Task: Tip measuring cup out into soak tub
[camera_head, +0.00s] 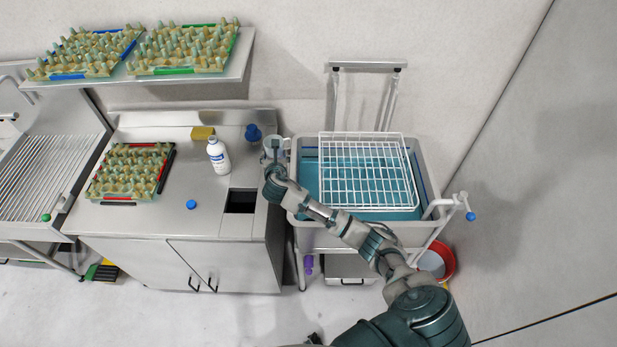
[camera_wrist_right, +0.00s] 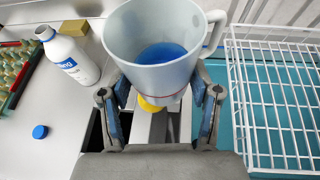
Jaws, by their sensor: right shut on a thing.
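The measuring cup (camera_wrist_right: 150,78) is a translucent, pale cup with a handle at its right and blue liquid inside. In the head view the cup (camera_head: 272,146) is small, at the counter's right edge beside the tub. My right gripper (camera_wrist_right: 162,92) is shut on the cup, which looks upright. It also shows in the head view (camera_head: 272,170), partly hidden by the arm. The soak tub (camera_head: 427,160) is a grey basin of blue-green liquid, right of the cup. My left gripper is not in view.
A white wire rack (camera_head: 368,136) covers much of the tub. A white bottle (camera_head: 218,156), blue cap (camera_head: 191,204), blue object (camera_head: 253,132) and yellow sponge-like block (camera_head: 203,133) are on the counter. The tub's left strip is uncovered by the rack.

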